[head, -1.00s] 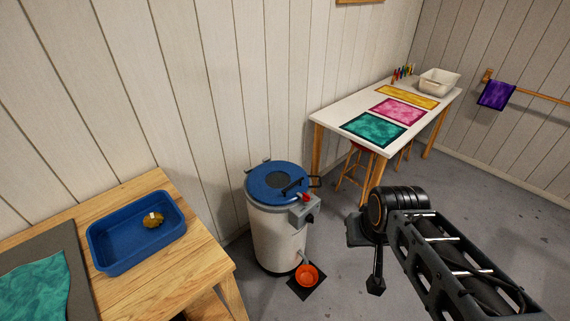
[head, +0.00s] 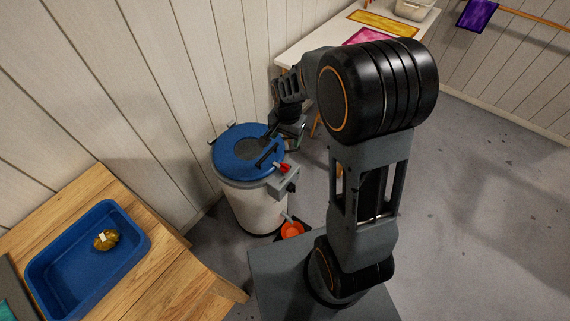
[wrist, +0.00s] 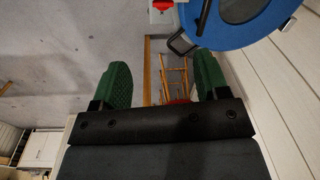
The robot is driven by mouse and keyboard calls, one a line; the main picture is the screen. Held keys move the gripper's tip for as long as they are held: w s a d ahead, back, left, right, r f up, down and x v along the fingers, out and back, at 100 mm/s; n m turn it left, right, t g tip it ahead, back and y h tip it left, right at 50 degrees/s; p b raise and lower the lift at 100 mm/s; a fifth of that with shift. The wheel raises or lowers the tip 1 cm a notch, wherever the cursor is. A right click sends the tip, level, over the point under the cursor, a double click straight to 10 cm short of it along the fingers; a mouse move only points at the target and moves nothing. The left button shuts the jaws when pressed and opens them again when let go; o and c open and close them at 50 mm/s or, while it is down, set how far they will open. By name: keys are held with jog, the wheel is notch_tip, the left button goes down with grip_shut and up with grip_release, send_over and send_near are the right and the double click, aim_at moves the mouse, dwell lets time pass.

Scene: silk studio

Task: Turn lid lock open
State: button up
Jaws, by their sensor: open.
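The white drum-shaped vessel (head: 254,207) stands on the floor with a blue lid (head: 232,160) on top. A red lock piece (head: 284,168) sits at the lid's edge, on a grey box (head: 284,182). In the wrist view the blue lid (wrist: 232,24) is at the upper right and the red piece (wrist: 162,5) is at the top edge, partly cut off. My gripper (wrist: 163,80) is open and empty, its green fingers spread apart, with the lid and red piece beyond it. In the head view my gripper is by the lid's right side, partly hidden by my arm.
A wooden table (head: 165,262) with a blue tray (head: 143,237) stands at the left. A white table (head: 310,42) is behind my arm. The wall is close behind the vessel; open floor lies right.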

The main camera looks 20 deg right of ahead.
jog(key=m, duration=0.2)
send_near(285, 165)
jog(key=shift+g, duration=0.4)
jog(key=f, duration=1)
jog(key=shift+w+f+p, duration=0.1)
jog(key=shift+w+p, duration=0.25)
jog(key=shift+w, duration=0.05)
jog(key=c, duration=0.9)
